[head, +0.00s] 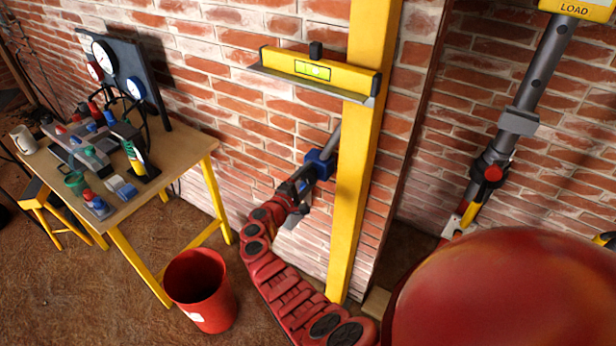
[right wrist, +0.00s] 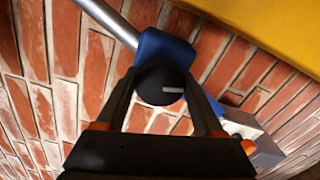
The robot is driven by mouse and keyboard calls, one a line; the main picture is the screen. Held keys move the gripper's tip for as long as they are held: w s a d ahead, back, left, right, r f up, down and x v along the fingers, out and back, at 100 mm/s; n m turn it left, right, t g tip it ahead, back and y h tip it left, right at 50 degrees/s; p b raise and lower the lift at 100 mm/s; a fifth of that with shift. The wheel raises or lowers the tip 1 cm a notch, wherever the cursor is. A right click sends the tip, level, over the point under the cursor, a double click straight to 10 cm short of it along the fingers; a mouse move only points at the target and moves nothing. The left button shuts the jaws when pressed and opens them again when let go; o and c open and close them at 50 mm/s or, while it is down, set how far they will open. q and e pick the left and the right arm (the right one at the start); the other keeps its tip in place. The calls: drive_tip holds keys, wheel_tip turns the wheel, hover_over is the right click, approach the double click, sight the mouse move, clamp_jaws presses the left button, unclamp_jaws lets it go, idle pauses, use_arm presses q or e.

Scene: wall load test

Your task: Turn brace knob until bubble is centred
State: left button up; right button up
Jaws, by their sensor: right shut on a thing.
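A yellow level (head: 335,76) rests on a metal ledge across the yellow upright post (head: 352,150). Its green vial (head: 313,70) faces me; the bubble is too small to place surely against the marks. The blue brace block (head: 319,164) sits at the post's left side on a grey rod, and also shows in the right wrist view (right wrist: 165,48). My right gripper (head: 302,181) is shut on the black brace knob (right wrist: 158,85), one finger on each side. A pale line on the knob points right in the right wrist view.
A wooden table (head: 190,150) with gauges and small parts stands left. A red bucket (head: 200,290) stands on the floor before it. A brick wall (head: 240,100) lies close behind the brace. A grey prop (head: 540,75) with a red knob stands at right.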

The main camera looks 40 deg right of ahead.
drive_tip(key=c, duration=0.3)
drive_tip(key=shift+a+r+n+p, duration=0.15)
drive_tip(key=shift+n+p, duration=0.3)
drive_tip(key=shift+n, duration=0.25)
drive_tip(key=shift+c, duration=0.2)
drive_tip(key=shift+n+p, duration=0.3)
drive_tip(key=shift+n, duration=1.1)
drive_tip(key=o, duration=1.3)
drive_tip(key=shift+o, duration=0.2)
